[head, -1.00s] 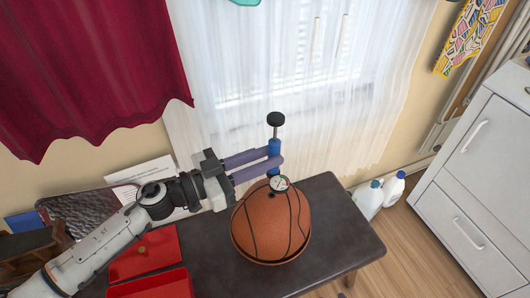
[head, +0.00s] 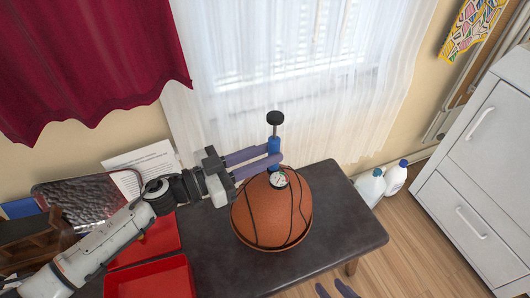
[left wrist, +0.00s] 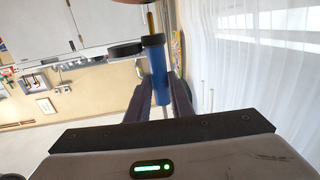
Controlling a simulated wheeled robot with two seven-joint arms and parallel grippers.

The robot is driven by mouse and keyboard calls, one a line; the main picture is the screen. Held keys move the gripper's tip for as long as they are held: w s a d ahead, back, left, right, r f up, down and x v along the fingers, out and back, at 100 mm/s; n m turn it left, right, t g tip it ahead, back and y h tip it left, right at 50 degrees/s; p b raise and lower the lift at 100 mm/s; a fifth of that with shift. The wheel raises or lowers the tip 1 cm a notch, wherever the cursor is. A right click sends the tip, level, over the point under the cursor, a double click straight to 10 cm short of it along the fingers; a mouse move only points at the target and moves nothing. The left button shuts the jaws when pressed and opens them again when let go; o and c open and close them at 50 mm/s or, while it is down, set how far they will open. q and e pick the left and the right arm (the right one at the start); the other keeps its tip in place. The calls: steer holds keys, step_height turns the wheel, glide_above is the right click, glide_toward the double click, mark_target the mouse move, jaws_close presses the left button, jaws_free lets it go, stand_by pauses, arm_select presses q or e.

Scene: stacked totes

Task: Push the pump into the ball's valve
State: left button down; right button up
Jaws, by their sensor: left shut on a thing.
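The blue pump (head: 274,152) stands upright with its black handle (head: 275,118) raised on a metal rod. My left gripper (head: 276,153) is shut around the pump's blue body. The left wrist view shows the blue body (left wrist: 160,80) between both fingers. The orange basketball (head: 265,215) is directly below the pump on the table. The pump's lower end is at the ball's top; the needle and valve are hidden, so I cannot tell whether it is inserted. My right gripper (head: 335,290) shows only its spread, empty fingertips at the bottom edge.
The dark table (head: 345,225) has free room right of the ball. Red trays (head: 150,280), a paper sheet (head: 150,165) and a dark glossy panel (head: 85,200) are at left. White jugs (head: 395,178) stand on the floor near a white cabinet (head: 475,180).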

arm_select(q)
steer(key=shift+r, duration=0.15)
stand_by(0.5)
steer(key=shift+p, duration=0.65)
stand_by(0.4)
steer(key=shift+f, duration=0.35)
steer(key=shift+f+b, duration=1.3)
steer(key=shift+f, duration=0.5)
steer(key=c, duration=1.5)
jaws_free()
steer(key=v, duration=1)
steer(key=shift+a, duration=0.2)
